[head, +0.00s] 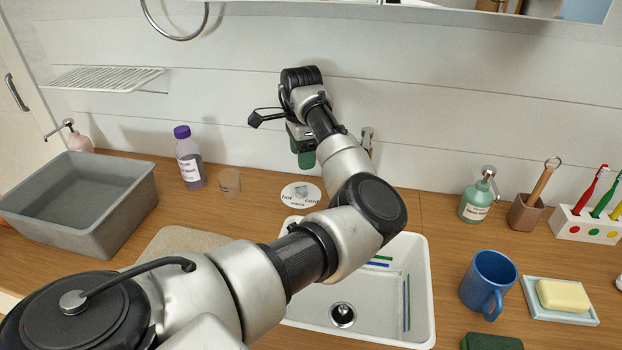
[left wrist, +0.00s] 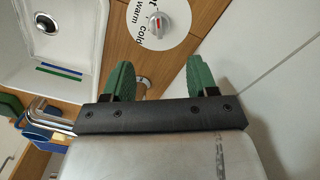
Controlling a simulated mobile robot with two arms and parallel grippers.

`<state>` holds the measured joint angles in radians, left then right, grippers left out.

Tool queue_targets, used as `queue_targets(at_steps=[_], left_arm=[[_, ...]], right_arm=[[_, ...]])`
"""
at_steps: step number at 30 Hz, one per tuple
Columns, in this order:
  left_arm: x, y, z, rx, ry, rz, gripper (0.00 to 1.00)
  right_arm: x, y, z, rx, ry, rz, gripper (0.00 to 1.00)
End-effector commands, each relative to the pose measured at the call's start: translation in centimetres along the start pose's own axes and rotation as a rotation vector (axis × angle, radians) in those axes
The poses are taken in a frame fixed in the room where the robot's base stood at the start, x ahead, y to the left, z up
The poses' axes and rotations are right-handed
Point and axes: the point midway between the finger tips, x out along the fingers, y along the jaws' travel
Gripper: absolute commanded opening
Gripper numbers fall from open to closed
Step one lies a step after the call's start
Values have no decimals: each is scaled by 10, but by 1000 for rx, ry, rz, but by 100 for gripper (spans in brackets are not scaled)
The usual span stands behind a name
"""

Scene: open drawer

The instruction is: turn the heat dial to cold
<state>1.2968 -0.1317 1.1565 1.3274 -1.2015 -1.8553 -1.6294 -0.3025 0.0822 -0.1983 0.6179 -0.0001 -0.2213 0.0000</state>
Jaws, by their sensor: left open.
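The heat dial (head: 301,190) is a small grey knob on a round white plate (head: 289,199) lettered hot and cold, on the wooden counter behind the sink. In the left wrist view the knob (left wrist: 156,23) shows a red mark, with the words warm and cold on the plate. Which word the knob points to I cannot tell. My left gripper (head: 306,158) is above and behind the dial, by the wall. Its two green fingers (left wrist: 159,78) are apart with nothing between them, and the dial lies beyond their tips. My right gripper is not in view.
The white sink (head: 428,285) is in front of the dial. A clear cup (head: 229,181) and a purple-capped bottle (head: 190,160) stand left of it, beside a grey bin (head: 120,217). A faucet (head: 366,138) rises close right of my gripper. The wall is close behind.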

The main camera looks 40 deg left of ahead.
Motion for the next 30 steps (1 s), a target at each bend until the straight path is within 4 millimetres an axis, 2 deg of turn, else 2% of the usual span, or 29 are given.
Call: queue_targets(at_steps=[9, 15, 19, 27, 30], left_arm=[[62, 1, 1, -1, -2, 3, 58], [86, 0, 0, 0, -1, 1, 58], [93, 0, 0, -1, 0, 0, 58], [94, 0, 0, -1, 0, -1, 58], [94, 0, 0, -1, 0, -1, 43]], right_arm=[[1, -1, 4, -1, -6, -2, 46], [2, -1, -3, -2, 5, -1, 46], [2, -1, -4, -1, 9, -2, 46], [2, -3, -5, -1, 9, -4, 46], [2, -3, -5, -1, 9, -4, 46]])
